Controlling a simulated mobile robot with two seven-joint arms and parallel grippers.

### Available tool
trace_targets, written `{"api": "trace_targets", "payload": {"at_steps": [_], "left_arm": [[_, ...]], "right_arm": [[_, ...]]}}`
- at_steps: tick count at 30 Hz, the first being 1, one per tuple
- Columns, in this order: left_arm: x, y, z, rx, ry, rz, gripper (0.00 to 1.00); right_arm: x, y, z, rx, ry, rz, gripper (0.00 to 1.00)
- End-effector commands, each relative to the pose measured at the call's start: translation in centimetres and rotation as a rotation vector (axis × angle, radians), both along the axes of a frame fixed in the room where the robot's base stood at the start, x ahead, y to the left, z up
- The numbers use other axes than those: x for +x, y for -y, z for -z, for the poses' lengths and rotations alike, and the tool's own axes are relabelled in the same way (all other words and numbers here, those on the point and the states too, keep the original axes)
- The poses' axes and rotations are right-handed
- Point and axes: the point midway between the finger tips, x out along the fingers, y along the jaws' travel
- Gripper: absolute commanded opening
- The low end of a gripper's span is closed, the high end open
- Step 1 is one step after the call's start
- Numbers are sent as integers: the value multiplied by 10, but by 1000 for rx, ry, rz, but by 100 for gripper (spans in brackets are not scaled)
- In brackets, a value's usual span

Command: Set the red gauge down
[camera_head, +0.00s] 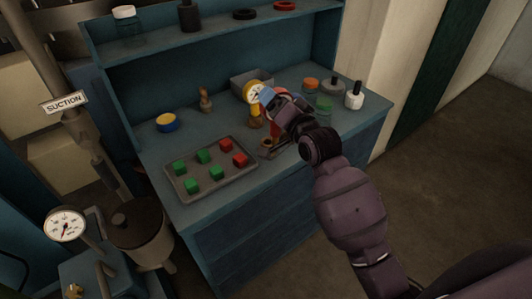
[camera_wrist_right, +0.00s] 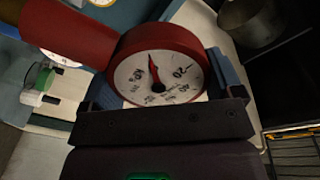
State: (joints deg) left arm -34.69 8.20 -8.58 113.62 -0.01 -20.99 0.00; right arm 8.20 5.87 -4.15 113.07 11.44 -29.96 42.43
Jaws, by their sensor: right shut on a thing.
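My right gripper (camera_head: 272,104) reaches over the right part of the blue bench. In the right wrist view its blue-padded jaws (camera_wrist_right: 162,98) are shut on the red gauge (camera_wrist_right: 158,68), one pad on each side of the rim. A yellow gauge (camera_head: 253,92) stands close behind the gripper. Another red round body (camera_wrist_right: 62,33) shows left of the held gauge in the wrist view. My left gripper is not in view.
A grey tray (camera_head: 217,188) with green and red blocks lies on the bench. A brass fitting (camera_head: 267,148) stands right of it. Jars and a white bottle (camera_head: 354,96) stand at the right, a grey bin (camera_head: 243,79) behind. Bare bench top shows near the yellow-topped tin (camera_head: 166,123).

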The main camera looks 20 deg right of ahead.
Motion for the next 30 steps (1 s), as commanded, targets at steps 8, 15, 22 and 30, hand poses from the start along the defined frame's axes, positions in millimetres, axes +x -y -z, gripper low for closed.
{"api": "trace_targets", "payload": {"at_steps": [8, 15, 22, 30], "left_arm": [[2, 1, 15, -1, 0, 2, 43], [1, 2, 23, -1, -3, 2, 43], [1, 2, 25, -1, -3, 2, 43], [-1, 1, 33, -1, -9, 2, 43]], "right_arm": [[59, 1, -47, -10, 6, -88, 52], [88, 4, -82, -15, 4, -135, 52], [95, 5, -85, -16, 0, -148, 52], [95, 5, -29, -15, -3, -147, 52]]}}
